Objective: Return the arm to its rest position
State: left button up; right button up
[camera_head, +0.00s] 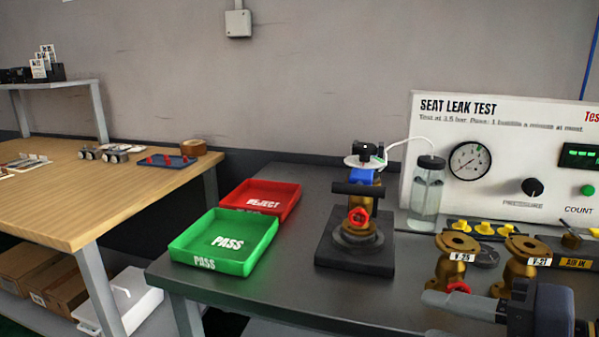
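My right gripper (434,300) comes in from the lower right corner, with its grey fingers pointing left above the front of the dark bench (285,278). It is seen from the side, so I cannot tell whether its fingers are open or shut. The fingers pass in front of the lower part of the brass valve tagged V-25 (455,242) and its red handwheel; contact cannot be told. A brass valve with a blue part (362,176) stands upright on the black test stand (340,250), apart from the gripper. My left gripper is not in view.
The brass valve V-21 (524,250) stands beside V-25. The green PASS tray (262,262) and red REJECT tray (291,194) look empty. The seat leak test panel (500,130) and a bubble jar (428,195) stand behind. Bench left of the gripper is clear up to the stand.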

jog(key=s+d+f+n+g+h, duration=0.1)
jog(key=s+d+f+n+h, duration=0.1)
jog(key=f, duration=0.6)
jog(key=s+d+f+n+g+h+p, duration=0.1)
jog(key=f+n+g+h, duration=0.15)
jog(key=f, duration=0.55)
jog(key=s+d+f+n+g+h, duration=0.1)
jog(key=s+d+f+n+h, duration=0.15)
jog(key=f, duration=0.45)
notch_tip(320, 180, up, 31)
jog(key=p, duration=3.1)
jog(key=shift+w+a, duration=0.45)
